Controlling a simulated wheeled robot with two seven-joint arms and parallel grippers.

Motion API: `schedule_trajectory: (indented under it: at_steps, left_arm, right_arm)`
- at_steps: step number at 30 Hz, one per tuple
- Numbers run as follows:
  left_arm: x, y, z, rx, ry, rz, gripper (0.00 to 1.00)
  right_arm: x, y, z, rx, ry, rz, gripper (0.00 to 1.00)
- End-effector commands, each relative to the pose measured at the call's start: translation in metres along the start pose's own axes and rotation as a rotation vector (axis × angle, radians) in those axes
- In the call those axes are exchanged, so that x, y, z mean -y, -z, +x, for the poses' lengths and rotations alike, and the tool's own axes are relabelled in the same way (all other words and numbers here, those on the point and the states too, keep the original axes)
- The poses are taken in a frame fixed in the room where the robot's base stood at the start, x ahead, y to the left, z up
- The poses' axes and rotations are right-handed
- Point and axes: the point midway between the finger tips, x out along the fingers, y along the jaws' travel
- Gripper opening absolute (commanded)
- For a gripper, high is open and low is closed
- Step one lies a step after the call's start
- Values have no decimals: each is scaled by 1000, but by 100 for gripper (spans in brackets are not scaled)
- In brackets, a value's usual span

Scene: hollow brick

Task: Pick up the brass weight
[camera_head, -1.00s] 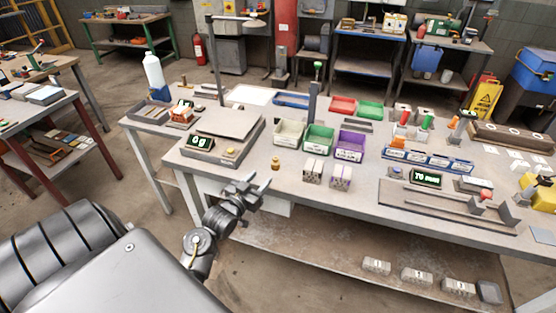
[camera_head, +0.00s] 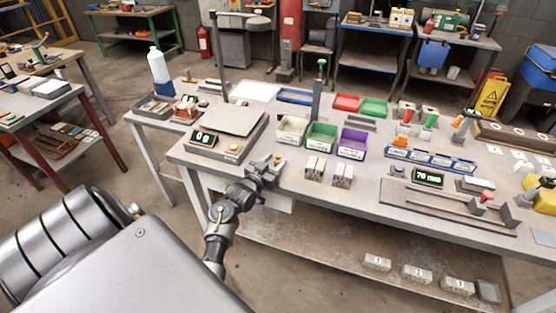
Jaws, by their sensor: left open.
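The small brass weight (camera_head: 280,157) stands on the workbench near its front edge, between the scale and the cream bin. My left gripper (camera_head: 271,164) is open at the weight, with its fingers reaching toward it and partly hiding it. I cannot tell whether the fingers touch the weight. My right gripper is not in view.
The scale (camera_head: 228,125) with its green display (camera_head: 203,137) is left of the gripper. Cream (camera_head: 293,129), green (camera_head: 321,135) and purple (camera_head: 352,143) bins stand behind and to the right. Hollow bricks (camera_head: 315,168) sit close to the right of the gripper.

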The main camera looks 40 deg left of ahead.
Motion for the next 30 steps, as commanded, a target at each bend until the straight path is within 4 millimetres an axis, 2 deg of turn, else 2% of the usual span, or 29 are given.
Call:
schedule_trajectory:
  at_steps: [1, 6, 14, 24, 30]
  left_arm:
    - [1, 3, 8, 0, 0, -3, 45]
    - [1, 1, 25, 0, 1, -2, 45]
    - [1, 0, 28, 1, 1, 0, 45]
    - [1, -1, 27, 2, 1, 0, 2]
    - [1, -1, 27, 2, 1, -1, 0]
  right_arm:
    - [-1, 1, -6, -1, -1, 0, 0]
    - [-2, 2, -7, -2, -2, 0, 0]
    - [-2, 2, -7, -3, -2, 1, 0]
    - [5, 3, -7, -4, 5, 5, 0]
    - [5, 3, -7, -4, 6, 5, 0]
